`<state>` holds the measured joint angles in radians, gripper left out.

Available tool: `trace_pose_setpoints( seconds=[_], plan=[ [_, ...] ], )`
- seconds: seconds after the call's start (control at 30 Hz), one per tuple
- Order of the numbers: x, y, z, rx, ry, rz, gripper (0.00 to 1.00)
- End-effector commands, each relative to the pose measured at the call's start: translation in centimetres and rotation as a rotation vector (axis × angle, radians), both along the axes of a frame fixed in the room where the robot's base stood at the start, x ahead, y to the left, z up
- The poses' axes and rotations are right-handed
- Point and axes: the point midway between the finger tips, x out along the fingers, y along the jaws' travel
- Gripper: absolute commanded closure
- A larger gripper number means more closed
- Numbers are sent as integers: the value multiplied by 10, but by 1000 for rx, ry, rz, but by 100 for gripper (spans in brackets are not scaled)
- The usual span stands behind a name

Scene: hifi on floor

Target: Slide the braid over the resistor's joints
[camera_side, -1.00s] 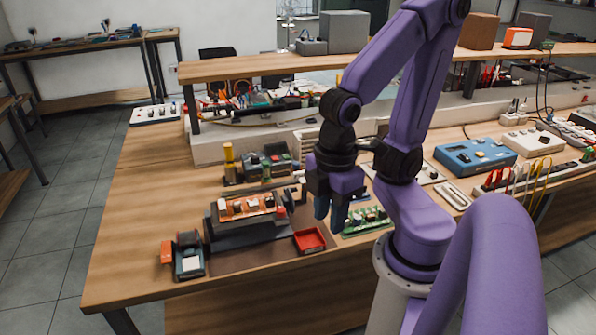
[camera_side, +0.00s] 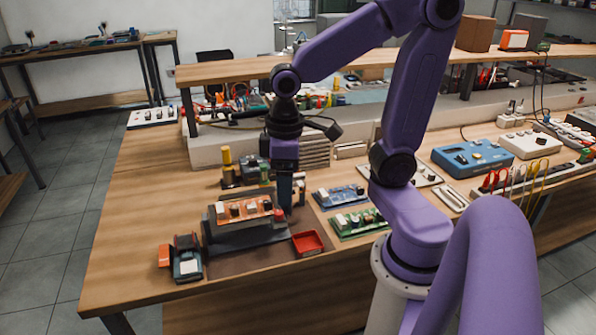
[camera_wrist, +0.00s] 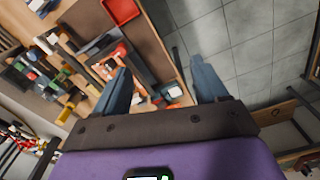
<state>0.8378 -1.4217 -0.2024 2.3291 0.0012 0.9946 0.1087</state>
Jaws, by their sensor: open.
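An orange circuit board (camera_side: 238,213) with several small parts lies on a dark grey raised block (camera_side: 240,238). It also shows in the wrist view (camera_wrist: 108,62), partly behind one finger. The braid and the resistor are too small to tell apart in either view. My gripper (camera_side: 286,192) points down just beyond the board's right end in the side view. In the wrist view my gripper (camera_wrist: 160,72) has its two blue-grey fingers wide apart, with nothing held between them.
A red tray (camera_side: 308,242) sits at the block's front right. A teal and dark device (camera_side: 187,264) is at the front left. A blue board (camera_side: 341,195) and a green board (camera_side: 357,224) lie to the right. Yellow-topped parts (camera_side: 227,158) stand behind. The table's left side is clear.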

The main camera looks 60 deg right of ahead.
Motion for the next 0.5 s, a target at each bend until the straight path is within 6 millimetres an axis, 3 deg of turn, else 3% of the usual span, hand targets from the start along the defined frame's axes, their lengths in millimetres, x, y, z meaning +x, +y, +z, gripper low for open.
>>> trace_pose_setpoints(
  seconds=[0.2, 0.5],
  plan=[
    [46, -43, 10, -2, 5, -321, 28],
    [85, -120, 23, -2, 12, -747, 28]
  ],
)
